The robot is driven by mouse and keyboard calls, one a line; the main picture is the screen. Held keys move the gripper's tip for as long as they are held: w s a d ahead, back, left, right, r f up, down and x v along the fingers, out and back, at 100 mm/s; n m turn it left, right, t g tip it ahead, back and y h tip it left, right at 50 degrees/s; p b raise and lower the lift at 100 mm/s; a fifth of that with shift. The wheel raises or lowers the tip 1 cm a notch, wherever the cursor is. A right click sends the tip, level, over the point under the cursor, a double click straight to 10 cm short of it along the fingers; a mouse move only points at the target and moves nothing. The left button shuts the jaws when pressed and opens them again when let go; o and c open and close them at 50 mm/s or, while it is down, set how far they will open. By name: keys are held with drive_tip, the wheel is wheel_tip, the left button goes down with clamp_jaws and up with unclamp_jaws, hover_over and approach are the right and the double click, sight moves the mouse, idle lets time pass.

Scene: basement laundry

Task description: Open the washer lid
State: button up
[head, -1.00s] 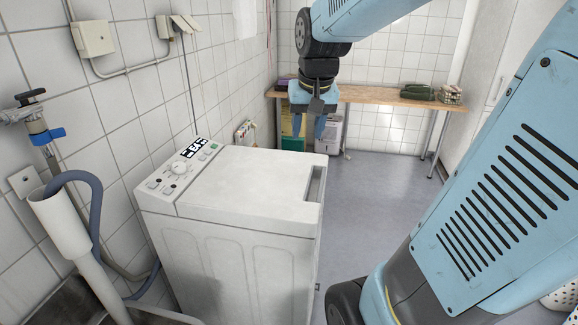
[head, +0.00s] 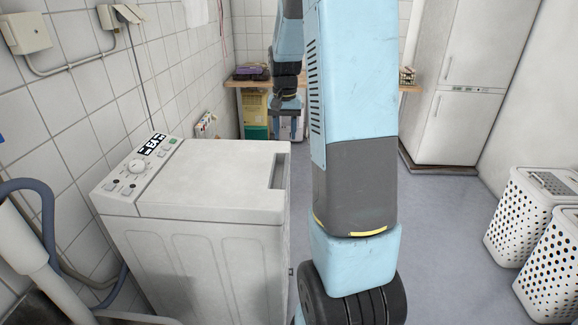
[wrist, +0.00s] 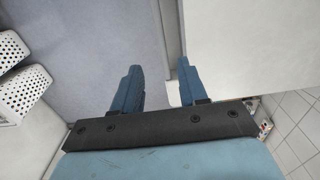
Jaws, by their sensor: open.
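The white washer (head: 200,255) stands at the left in the head view. Its lid (head: 215,178) lies flat and shut, with a recessed grip slot (head: 279,172) along the right edge. A control panel with a dial (head: 137,166) is at its left. My gripper (head: 286,130) is open and empty, shown beyond the washer's far right corner, apart from the lid. In the wrist view my open gripper (wrist: 158,64) has two blue fingers over the floor beside a white surface (wrist: 250,45), apparently the washer; the right finger is closest to its edge. Contact cannot be told.
A wooden bench (head: 248,84) with items stands at the back. A tall white fridge (head: 455,80) and perforated laundry baskets (head: 535,210) are at the right. A pipe and hose (head: 40,215) are at the left. Grey floor (head: 440,220) is open on the right.

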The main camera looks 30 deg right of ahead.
sight(286, 170)
wheel_tip(286, 170, down, 13)
drive_tip(key=shift+f, duration=0.1)
idle(0.4)
clamp_jaws()
idle(0.4)
